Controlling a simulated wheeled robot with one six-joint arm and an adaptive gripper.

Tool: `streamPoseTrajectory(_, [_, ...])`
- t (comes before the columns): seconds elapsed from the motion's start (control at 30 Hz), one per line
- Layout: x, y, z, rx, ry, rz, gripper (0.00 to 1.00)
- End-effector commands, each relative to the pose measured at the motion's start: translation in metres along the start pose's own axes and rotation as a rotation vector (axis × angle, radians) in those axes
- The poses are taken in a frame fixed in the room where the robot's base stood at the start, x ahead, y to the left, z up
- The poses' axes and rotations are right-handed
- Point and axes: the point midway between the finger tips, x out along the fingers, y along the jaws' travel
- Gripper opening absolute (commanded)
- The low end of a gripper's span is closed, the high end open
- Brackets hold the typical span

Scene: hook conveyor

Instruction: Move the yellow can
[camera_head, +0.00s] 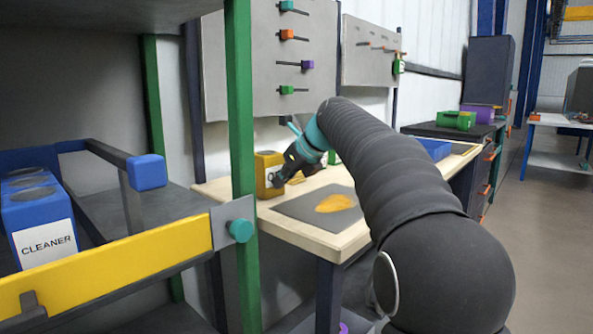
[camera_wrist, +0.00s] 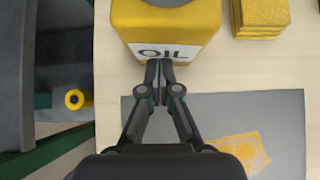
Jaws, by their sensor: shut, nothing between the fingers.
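The yellow can (camera_head: 265,172) with a white OIL label stands on the wooden bench near its left end. In the wrist view the can (camera_wrist: 190,22) is at the top centre, its label facing my gripper. My gripper (camera_wrist: 159,66) is shut and empty, its fingertips close in front of the label; I cannot tell if they touch it. In the head view my gripper (camera_head: 277,181) is beside the can's right front, and my arm hides part of the bench.
A grey mat (camera_wrist: 285,115) with an orange-yellow patch (camera_wrist: 240,152) lies in front of the can. Folded yellow cloths (camera_wrist: 262,15) lie right of it. A green shelf post (camera_head: 242,120) and a shelf with blue cleaner containers (camera_head: 40,215) stand at left.

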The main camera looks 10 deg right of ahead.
Motion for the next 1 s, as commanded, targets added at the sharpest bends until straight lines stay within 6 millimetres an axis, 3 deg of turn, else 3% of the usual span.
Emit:
streamPoseTrajectory(0.13, [0.004,0.003,0.011,0.001,0.000,-0.003,0.00])
streamPoseTrajectory(0.67, [0.004,-0.004,0.006,0.011,-0.001,-0.013,0.00])
streamPoseTrajectory(0.87, [-0.009,-0.006,-0.007,0.010,-0.002,-0.013,0.00])
streamPoseTrajectory(1.0, [-0.033,-0.007,-0.013,0.008,-0.004,-0.013,0.00])
